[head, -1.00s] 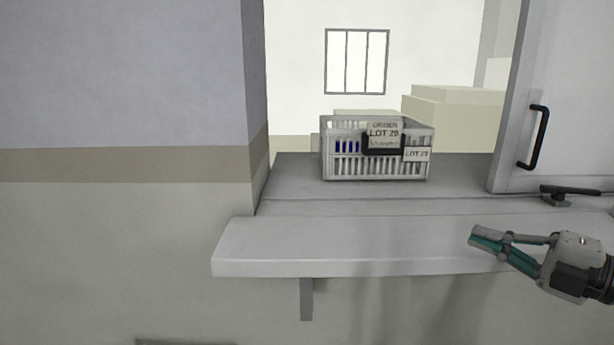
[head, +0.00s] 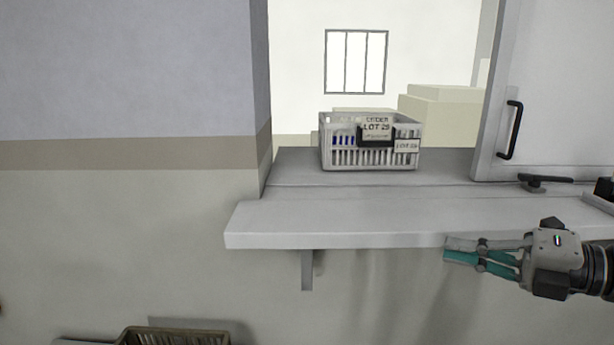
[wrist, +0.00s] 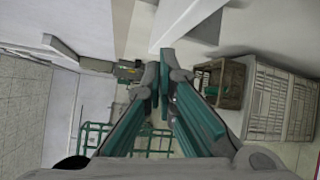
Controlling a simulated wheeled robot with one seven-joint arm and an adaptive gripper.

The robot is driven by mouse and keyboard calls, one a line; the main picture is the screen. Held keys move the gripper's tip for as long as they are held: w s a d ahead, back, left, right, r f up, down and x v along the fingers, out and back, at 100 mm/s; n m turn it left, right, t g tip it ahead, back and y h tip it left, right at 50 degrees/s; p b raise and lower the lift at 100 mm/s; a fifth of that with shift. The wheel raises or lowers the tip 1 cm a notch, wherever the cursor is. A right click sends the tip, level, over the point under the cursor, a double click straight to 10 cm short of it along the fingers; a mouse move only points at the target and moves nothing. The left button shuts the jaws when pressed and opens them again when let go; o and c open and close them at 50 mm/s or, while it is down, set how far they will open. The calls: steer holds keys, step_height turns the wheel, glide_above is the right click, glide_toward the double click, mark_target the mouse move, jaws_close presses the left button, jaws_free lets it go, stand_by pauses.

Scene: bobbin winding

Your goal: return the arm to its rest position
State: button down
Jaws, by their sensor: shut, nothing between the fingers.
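My gripper (head: 447,249) is at the right of the head view, just in front of the shelf's front edge and pointing left. Its teal fingers are closed with nothing between them. In the wrist view the fingertips (wrist: 158,88) are close together at the middle. My arm comes in from the right edge of the head view.
A white crate (head: 370,159) with LOT 29 labels stands on the hatch counter (head: 300,180). A shelf (head: 330,227) juts out in front. A white door with a black handle (head: 511,130) is at right. A brown crate (head: 172,336) is low left; the wrist view shows a brown crate (wrist: 229,85).

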steer(key=s+a+f+n+g+h, duration=0.2)
steer(key=s+a+n+g+h, duration=0.25)
steer(key=n, duration=0.65)
steer(key=s+a+f+n+g+h, duration=0.25)
steer(key=s+a+n, duration=0.25)
steer(key=s+n, duration=0.4)
steer(key=d+r+n+t+h, duration=0.3)
steer(key=d+r+n+h, duration=0.1)
steer(key=n, duration=1.5)
steer(key=shift+s+d+n+h, duration=0.3)
steer(key=shift+d+h, duration=0.3)
steer(key=shift+h, duration=0.6)
